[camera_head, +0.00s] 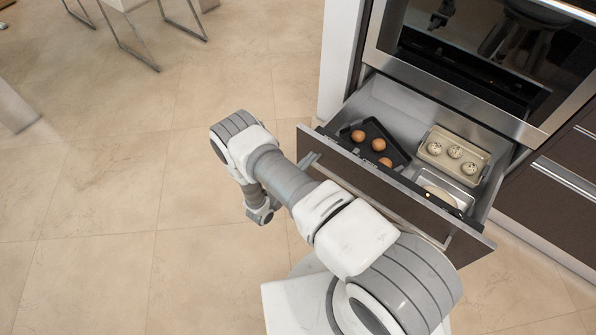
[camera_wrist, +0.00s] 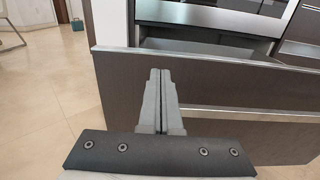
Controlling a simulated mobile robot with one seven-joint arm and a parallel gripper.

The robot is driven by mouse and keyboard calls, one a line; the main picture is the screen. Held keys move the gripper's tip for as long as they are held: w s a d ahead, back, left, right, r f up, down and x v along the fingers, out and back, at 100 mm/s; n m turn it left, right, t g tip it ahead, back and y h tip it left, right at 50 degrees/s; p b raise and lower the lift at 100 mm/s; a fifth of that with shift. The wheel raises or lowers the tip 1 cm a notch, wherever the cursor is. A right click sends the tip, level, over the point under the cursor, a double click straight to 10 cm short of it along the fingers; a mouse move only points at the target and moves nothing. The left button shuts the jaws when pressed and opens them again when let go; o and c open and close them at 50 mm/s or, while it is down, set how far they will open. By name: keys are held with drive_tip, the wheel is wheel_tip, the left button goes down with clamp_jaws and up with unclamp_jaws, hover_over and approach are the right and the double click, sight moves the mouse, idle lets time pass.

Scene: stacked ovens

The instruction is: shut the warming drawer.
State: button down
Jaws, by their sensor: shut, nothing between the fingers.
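The warming drawer is pulled out below the oven, with its dark brown front panel (camera_head: 365,182) facing my arm. A long metal handle bar runs along it. In the wrist view, the drawer front (camera_wrist: 220,85) spans the middle, with a pale top edge and the handle (camera_wrist: 250,114) lower right. My gripper (camera_wrist: 160,73) is shut and empty, its fingers pointing at the left part of the panel, just below the top edge. I cannot tell whether the tips touch it.
The drawer holds a dark tray (camera_head: 398,153) with several brown eggs, a beige tray (camera_head: 474,143) with three speckled round items, and a metal dish (camera_head: 466,197). The oven (camera_head: 500,50) stands above. Brown cabinets (camera_head: 560,200) flank the right. Open tiled floor (camera_head: 110,200) lies left.

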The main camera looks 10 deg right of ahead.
sight(323, 145)
drive_tip(key=shift+b+x, duration=0.35)
drive_tip(key=shift+x, duration=1.85)
drive_tip(key=shift+w, duration=0.1)
